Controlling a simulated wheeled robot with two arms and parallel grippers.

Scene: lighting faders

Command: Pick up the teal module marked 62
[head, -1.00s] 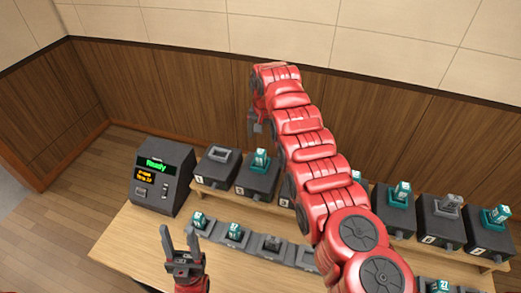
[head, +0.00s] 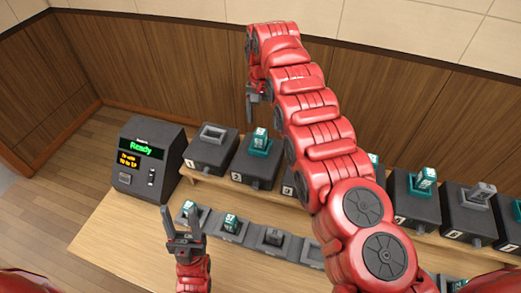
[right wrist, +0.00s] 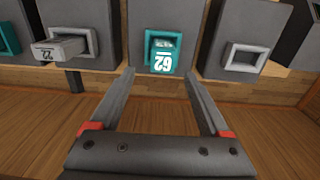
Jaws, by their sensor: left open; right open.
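The teal module marked 62 (right wrist: 162,58) sits upright in a teal-rimmed socket on a dark box in the right wrist view, its number upside down. In the head view a teal module (head: 260,142) stands on box 2, which matches by its neighbours; its number is too small to read. My right gripper (right wrist: 157,72) is open and empty, its fingers pointing at the module from either side in the picture, with no visible contact. In the head view it (head: 256,98) hangs above and behind box 2. My left gripper (head: 182,218) is open and empty over the table front.
An empty grey socket (head: 212,133) is on box 1. A grey module marked 22 (right wrist: 58,48) sits beside module 62. A front row holds teal modules (head: 230,222) and a grey one. A console (head: 147,160) reads Ready. My right arm hides the middle boxes.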

